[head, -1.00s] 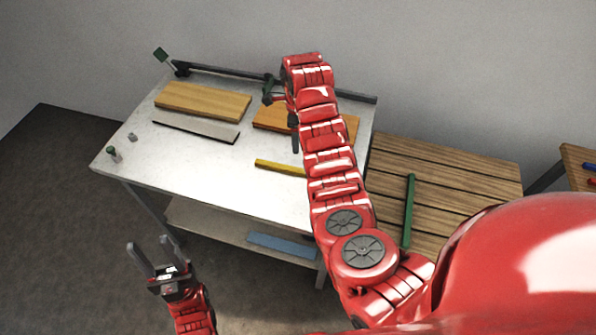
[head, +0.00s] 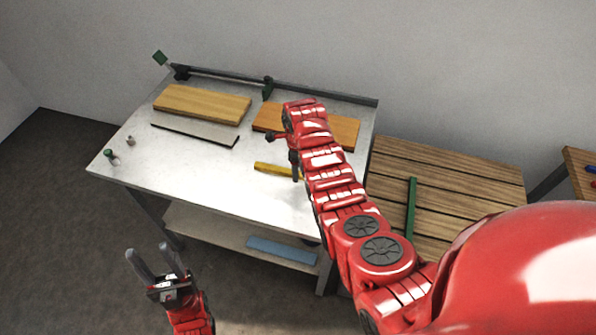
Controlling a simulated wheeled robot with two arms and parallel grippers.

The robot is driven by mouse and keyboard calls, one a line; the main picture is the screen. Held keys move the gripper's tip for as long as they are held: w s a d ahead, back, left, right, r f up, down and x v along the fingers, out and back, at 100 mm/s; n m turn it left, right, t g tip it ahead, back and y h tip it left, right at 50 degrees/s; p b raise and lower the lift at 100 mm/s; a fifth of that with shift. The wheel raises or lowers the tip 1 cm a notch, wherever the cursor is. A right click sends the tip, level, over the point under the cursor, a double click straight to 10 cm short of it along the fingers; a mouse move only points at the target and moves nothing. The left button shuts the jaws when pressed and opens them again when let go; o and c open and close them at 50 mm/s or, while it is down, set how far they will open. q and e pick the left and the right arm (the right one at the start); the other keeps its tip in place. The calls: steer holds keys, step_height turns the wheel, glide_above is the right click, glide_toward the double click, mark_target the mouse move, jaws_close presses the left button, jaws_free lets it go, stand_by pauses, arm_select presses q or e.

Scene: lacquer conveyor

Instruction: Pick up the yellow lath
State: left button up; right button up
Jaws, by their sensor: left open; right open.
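The yellow lath (head: 268,168) lies on the light metal table (head: 200,175), near the middle of its front half. Its right part is hidden behind my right gripper and arm. My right gripper (head: 294,172) is open, its fingers pointing down at the lath's right portion. I cannot tell whether the fingers are around the lath or still above it. My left gripper (head: 153,262) is open and empty, low in front of the table's left part, with its fingers pointing up.
Wooden boards (head: 202,104) and (head: 340,131) an orange board lie at the table's back. A slatted wooden table (head: 450,180) with a green lath (head: 411,207) stands at right. A blue piece (head: 282,250) lies on the lower shelf.

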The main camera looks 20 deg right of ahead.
steer(key=shift+f, duration=0.65)
jaws_close()
